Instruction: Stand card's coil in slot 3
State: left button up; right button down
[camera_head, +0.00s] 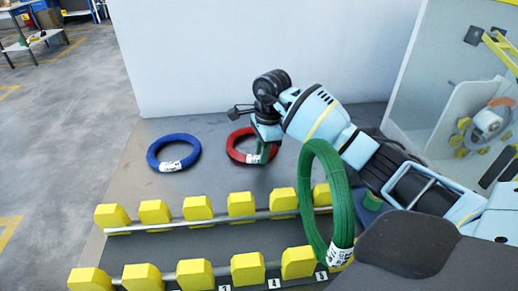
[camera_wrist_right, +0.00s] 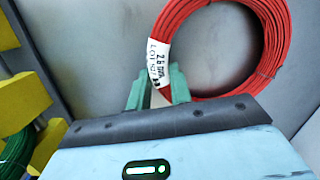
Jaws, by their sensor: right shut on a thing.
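A red coil (camera_head: 232,152) with a white label lies flat at the back of the table. My right gripper (camera_head: 263,150) reaches down at its right side. In the right wrist view, the green fingers (camera_wrist_right: 157,88) are shut on the red coil (camera_wrist_right: 275,45) beside its label, which reads 2.5 mm. I cannot tell whether the coil is lifted. The slot 3 label (camera_head: 225,288) is at the rack's front edge, and the gap above it is empty. No card is readable here. My left gripper is not in view.
A blue coil (camera_head: 153,154) lies flat to the left. A green coil (camera_head: 314,205) stands upright at the rack's right end, near the slot 5 label. Yellow blocks (camera_head: 154,212) on two rails form the rack. A pale wall (camera_head: 200,60) rises behind the table.

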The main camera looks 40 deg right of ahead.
notch_tip(320, 180, up, 10)
send_over(260, 178)
jog(key=shift+m, duration=0.3)
jog(key=shift+d+f, duration=0.15)
jog(key=shift+f, duration=2.35)
jog(key=shift+d+f, duration=0.1)
jog(key=shift+f, duration=2.35)
jog(key=shift+f, duration=0.15)
jog(key=c, duration=1.3)
grip_release()
jog(key=shift+o, duration=0.2)
notch_tip(260, 178, up, 12)
jog(key=d, duration=0.1)
jog(key=shift+s, duration=0.35)
jog(key=shift+d, duration=0.1)
